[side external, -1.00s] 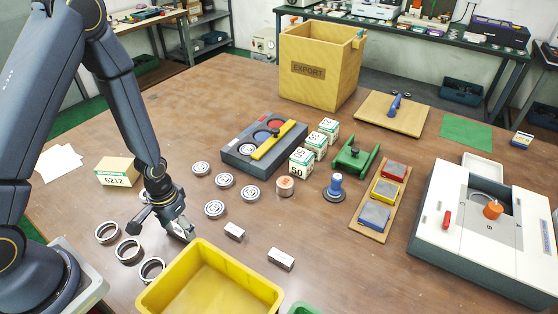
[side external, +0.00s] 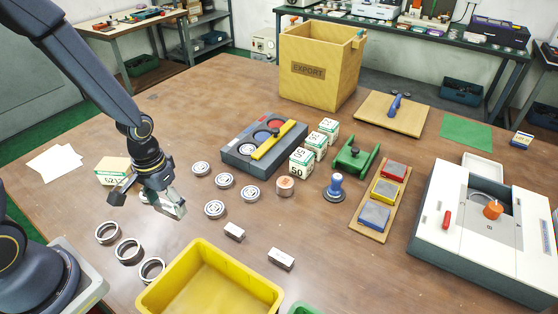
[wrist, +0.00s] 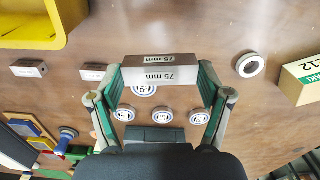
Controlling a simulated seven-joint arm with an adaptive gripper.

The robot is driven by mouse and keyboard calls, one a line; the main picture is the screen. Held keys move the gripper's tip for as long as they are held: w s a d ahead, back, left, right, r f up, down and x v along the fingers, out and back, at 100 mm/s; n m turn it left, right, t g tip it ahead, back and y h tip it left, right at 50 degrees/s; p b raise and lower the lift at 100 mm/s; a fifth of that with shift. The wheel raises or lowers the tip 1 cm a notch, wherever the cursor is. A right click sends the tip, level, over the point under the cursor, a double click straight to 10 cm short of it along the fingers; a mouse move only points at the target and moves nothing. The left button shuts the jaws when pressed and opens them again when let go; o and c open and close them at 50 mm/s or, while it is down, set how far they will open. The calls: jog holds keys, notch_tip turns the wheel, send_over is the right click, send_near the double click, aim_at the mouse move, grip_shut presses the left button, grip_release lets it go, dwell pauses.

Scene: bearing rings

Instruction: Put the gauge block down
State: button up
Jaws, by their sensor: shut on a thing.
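My gripper (side external: 150,197) is above the table, left of the bearings. In the wrist view my gripper (wrist: 160,85) has its fingers shut on the ends of a grey steel gauge block (wrist: 160,73) marked 75 mm.
Several bearings (side external: 214,208) lie right of my gripper; open rings (side external: 128,250) lie below it. A yellow bin (side external: 220,255) stands at the front. A box marked 6212 (side external: 112,170) is behind left. A grey tray (side external: 240,160) stands farther back. Bare wood lies between.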

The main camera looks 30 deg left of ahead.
jog(key=shift+r+n, duration=0.2)
jog(key=shift+n, duration=0.3)
jog(key=shift+w+r+n, duration=0.2)
jog(key=shift+w+n, duration=0.1)
jog(key=shift+n, duration=0.1)
jog(key=w+d+r+n, duration=0.15)
jog(key=w+d, duration=0.25)
jog(key=d, duration=1.2)
jog(key=s+d+r+m, duration=0.1)
jog(key=s+d+m, duration=0.15)
jog(key=d, duration=0.55)
jog(key=s+d+m, duration=0.2)
jog(key=s+d, duration=0.2)
jog(key=d, duration=0.3)
send_over(334, 291)
jog(key=f, duration=0.8)
jog(key=shift+s+a+f, duration=0.3)
jog(key=shift+s, duration=0.05)
jog(key=shift+w+d+f, duration=0.25)
jog(key=shift+w+f, duration=0.05)
jog(key=shift+f, duration=0.15)
jog(key=shift+d+f, duration=0.1)
jog(key=shift+f, duration=1.5)
jog(key=shift+f, duration=0.15)
